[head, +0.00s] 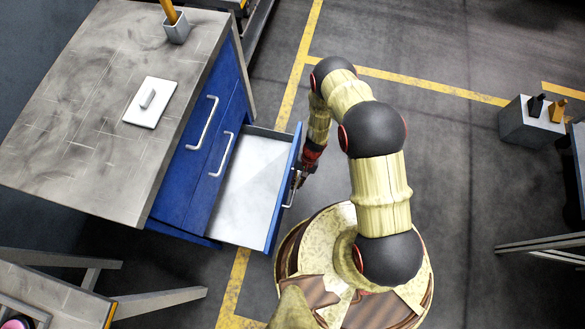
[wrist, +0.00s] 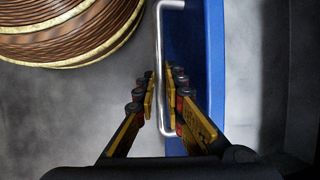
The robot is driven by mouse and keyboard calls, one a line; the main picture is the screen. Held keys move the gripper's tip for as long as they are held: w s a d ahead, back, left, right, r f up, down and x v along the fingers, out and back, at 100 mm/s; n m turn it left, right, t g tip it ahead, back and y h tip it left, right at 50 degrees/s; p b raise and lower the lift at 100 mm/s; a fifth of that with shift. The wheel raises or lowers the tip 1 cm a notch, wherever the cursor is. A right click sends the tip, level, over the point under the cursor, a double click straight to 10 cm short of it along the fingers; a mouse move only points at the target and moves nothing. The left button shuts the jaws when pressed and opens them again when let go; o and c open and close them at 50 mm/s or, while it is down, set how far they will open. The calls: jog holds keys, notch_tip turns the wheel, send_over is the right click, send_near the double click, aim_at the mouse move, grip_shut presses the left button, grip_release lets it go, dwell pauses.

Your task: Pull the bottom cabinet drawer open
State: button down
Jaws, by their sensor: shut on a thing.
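The bottom drawer (head: 248,192) of the blue cabinet (head: 170,200) stands pulled well out to the right, and its pale inside is bare. Its blue front also shows in the wrist view (wrist: 213,70). The drawer's silver bar handle (wrist: 159,45) passes upright between my fingers. My gripper (wrist: 162,88) is shut on this handle, with a finger on either side. In the head view my gripper (head: 298,180) is at the outer face of the drawer front, partly hidden by its dark parts overlapping the handle.
Two upper drawers with silver handles (head: 202,123) are shut. A grey box (head: 530,125) stands at the right. A wooden-legged table (head: 50,295) is at lower left.

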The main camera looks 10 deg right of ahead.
jog(key=shift+s+d, duration=0.15)
jog(key=shift+d, duration=0.35)
jog(key=c, duration=1.9)
grip_release()
jog(key=shift+r, duration=0.1)
jog(key=v, duration=1.1)
jog(key=shift+d+r, duration=0.1)
jog(key=shift+r, duration=0.3)
